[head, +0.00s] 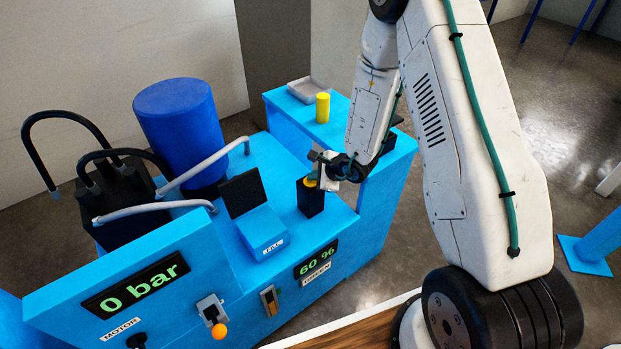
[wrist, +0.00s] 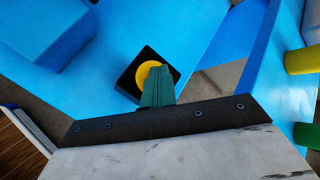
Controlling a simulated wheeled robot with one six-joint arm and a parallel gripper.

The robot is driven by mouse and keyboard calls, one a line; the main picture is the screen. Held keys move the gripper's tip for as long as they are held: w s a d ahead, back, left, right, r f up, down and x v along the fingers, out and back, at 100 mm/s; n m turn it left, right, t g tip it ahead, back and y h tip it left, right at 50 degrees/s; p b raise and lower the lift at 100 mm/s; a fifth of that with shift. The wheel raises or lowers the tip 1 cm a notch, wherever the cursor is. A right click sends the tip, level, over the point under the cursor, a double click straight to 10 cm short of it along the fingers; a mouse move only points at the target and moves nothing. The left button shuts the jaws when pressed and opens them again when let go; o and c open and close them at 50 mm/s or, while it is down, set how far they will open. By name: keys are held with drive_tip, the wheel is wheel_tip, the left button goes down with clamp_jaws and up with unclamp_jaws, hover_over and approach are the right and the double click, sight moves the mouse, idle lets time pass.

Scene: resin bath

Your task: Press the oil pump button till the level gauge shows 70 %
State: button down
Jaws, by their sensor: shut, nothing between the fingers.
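A yellow round button (head: 309,183) sits on top of a small black box (head: 311,201) on the blue bench. In the wrist view the yellow button (wrist: 149,72) shows on the black box (wrist: 128,80), partly hidden by my fingers. My gripper (head: 320,168) is shut and empty, with its fingertips over the button; the wrist view shows the closed green fingers (wrist: 158,82) overlapping the button's lower right side. I cannot tell whether they touch it. The level gauge (head: 317,259) on the bench front reads 60 %.
A pressure display (head: 135,290) reads 0 bar. An orange-knobbed lever (head: 219,331) and another switch (head: 269,300) are on the front. A blue drum (head: 180,125) and grey pipes stand behind. A yellow cylinder (head: 323,107) and grey tray (head: 306,91) are on the side bench.

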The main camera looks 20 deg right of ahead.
sight(314, 183)
drive_tip(key=shift+r, duration=1.3)
wheel_tip(314, 183, up, 5)
idle(2.6)
